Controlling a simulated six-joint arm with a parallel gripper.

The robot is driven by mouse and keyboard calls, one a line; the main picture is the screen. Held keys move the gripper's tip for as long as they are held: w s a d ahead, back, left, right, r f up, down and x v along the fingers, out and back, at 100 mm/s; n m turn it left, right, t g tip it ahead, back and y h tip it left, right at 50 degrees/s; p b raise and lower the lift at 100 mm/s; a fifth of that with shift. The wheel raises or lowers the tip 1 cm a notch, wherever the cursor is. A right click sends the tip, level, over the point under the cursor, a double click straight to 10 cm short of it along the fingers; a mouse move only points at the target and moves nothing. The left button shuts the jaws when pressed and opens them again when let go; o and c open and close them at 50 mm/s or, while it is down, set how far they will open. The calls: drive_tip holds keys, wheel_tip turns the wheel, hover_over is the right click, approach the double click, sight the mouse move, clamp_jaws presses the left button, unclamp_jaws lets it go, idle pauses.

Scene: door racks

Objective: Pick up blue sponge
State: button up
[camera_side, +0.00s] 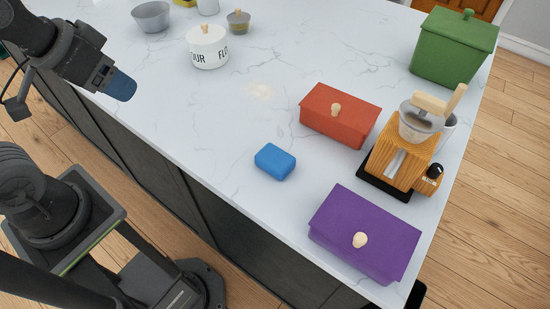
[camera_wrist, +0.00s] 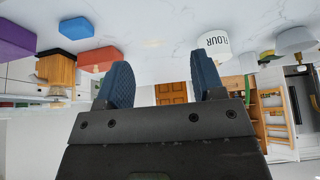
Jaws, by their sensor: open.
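The blue sponge (camera_side: 275,161) is a small rounded block lying flat on the white marble counter, left of the red and purple boxes in the side view. In the wrist view, which looks upside down, the blue sponge (camera_wrist: 75,28) is at the upper left. My gripper (camera_side: 122,86) is at the upper left of the side view, over the counter's front edge and well away from the sponge. In the wrist view its blue fingers (camera_wrist: 163,82) are spread apart with nothing between them.
A red box (camera_side: 338,113), a purple box (camera_side: 365,232) and a wooden grinder (camera_side: 400,153) stand right of the sponge. A green box (camera_side: 453,50) is at the far right. A flour canister (camera_side: 207,46) and bowls (camera_side: 152,16) stand at the back. The counter around the sponge is clear.

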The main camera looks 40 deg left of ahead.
drive_tip(key=o, duration=0.4)
drive_tip(key=shift+c, duration=0.2)
drive_tip(key=m+g+y, duration=0.2)
drive_tip(key=m+g, duration=0.4)
drive_tip(key=m, duration=1.2)
hover_over(275, 157)
drive_tip(key=d, duration=0.1)
drive_tip(key=f, duration=1.1)
drive_tip(key=shift+s+f, duration=0.2)
drive_tip(key=shift+f, duration=0.1)
drive_tip(key=shift+w+a+f, duration=0.1)
drive_tip(key=shift+a+f, duration=0.05)
drive_tip(key=shift+f, duration=0.8)
drive_tip(key=shift+w+a+f, duration=0.1)
drive_tip(key=shift+a+f, duration=0.1)
drive_tip(key=shift+f, duration=0.8)
drive_tip(key=shift+w+a+f, duration=0.1)
drive_tip(key=shift+a+f, duration=0.05)
drive_tip(key=shift+f, duration=0.8)
